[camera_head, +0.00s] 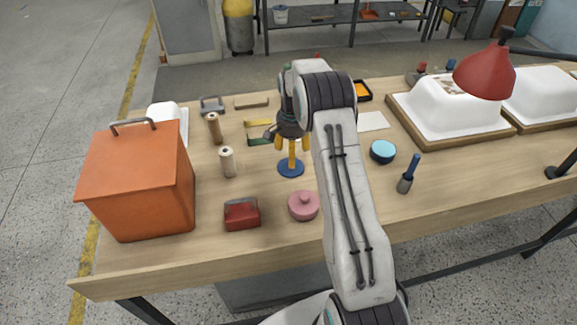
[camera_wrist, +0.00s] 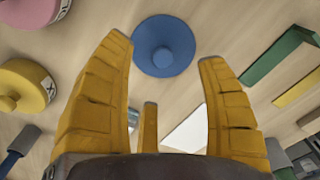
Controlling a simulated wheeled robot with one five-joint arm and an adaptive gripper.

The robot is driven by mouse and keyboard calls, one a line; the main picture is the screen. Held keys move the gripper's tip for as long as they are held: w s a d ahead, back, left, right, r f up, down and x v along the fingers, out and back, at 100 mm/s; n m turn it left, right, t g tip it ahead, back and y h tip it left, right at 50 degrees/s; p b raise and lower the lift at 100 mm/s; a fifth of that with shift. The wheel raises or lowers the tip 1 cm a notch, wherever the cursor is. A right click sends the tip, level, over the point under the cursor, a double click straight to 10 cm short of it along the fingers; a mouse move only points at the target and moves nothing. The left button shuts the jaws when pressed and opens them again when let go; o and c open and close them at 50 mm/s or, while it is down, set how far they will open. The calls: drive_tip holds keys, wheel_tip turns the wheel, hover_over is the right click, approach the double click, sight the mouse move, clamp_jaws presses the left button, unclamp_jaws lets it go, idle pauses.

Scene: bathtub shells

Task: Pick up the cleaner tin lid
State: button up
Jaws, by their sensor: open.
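A round blue lid (camera_head: 291,169) with a small knob lies flat on the wooden table. It also shows in the wrist view (camera_wrist: 165,47), near the top middle, beyond the fingertips. My gripper (camera_head: 292,150) is over the blue lid, pointing down, with its yellow fingers spread. In the wrist view my gripper (camera_wrist: 165,52) is open with nothing between the fingers, and the lid lies clear of them.
A pink lidded tin (camera_head: 303,206) and a yellow lidded tin (camera_wrist: 25,88) stand nearby; my arm hides the yellow one in the head view. A red box (camera_head: 242,214), an orange box (camera_head: 137,180) and paper rolls (camera_head: 227,162) stand to the left.

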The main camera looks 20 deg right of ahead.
drive_tip(key=shift+s+f+p, duration=0.15)
drive_tip(key=shift+f+p, duration=0.4)
drive_tip(key=shift+f, duration=2)
drive_tip(key=shift+c, duration=0.2)
clamp_jaws()
